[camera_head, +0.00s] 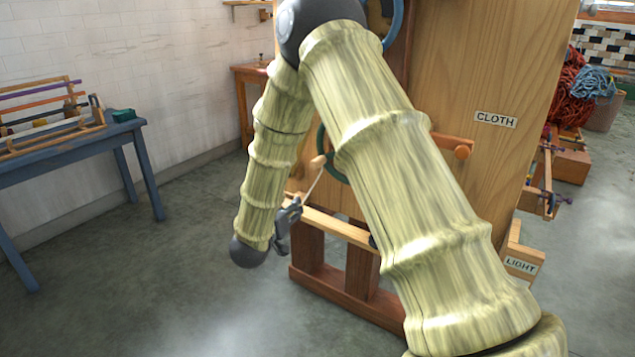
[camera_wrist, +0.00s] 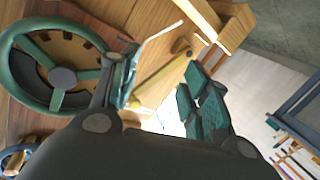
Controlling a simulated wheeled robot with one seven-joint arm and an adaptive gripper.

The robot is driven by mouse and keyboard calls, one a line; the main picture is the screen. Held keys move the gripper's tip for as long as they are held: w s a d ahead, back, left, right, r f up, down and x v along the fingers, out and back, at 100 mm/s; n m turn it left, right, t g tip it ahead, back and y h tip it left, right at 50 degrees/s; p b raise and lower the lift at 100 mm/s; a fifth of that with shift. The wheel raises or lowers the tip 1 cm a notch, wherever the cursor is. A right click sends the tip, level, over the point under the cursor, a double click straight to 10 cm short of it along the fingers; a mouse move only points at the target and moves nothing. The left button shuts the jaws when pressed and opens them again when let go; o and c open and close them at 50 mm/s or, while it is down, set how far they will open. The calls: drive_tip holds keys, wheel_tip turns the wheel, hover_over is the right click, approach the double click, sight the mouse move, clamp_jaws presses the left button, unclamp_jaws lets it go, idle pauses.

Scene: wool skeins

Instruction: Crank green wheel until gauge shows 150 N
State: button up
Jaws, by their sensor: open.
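The green wheel (camera_wrist: 60,108) shows at the left of the wrist view, with spokes, a dark grey hub and a wooden toothed disc behind. In the head view only a strip of its green rim (camera_head: 327,160) shows; my arm hides the rest. My gripper (camera_wrist: 160,92) is open and empty, its left finger just right of the wheel's rim; I cannot tell whether they touch. In the head view my gripper (camera_head: 289,222) is beside a wooden rail, below a wooden knob (camera_head: 318,161) near the rim. I cannot make out a gauge reading in either view.
A wooden cabinet (camera_head: 480,70) carries a "CLOTH" label and a blue wheel (camera_head: 397,22), partly hidden. A "LIGHT" box (camera_head: 521,263) is at its lower right. A blue table (camera_head: 70,150) with a wooden rack stands left. Grey floor between is clear. Wool skeins (camera_head: 568,95) are right.

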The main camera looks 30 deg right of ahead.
sight(313, 165)
drive_tip(key=d+r+m+g+h+b, duration=0.3)
drive_tip(key=d+r+m+h+b, duration=0.1)
drive_tip(key=r, duration=0.5)
drive_tip(key=x, duration=0.3)
drive_tip(key=b+x, duration=0.1)
drive_tip(key=x, duration=0.3)
drive_tip(key=b+x, duration=0.1)
drive_tip(key=x, duration=0.2)
drive_tip(key=shift+w+d, duration=0.15)
drive_tip(key=shift+w, duration=0.3)
clamp_jaws()
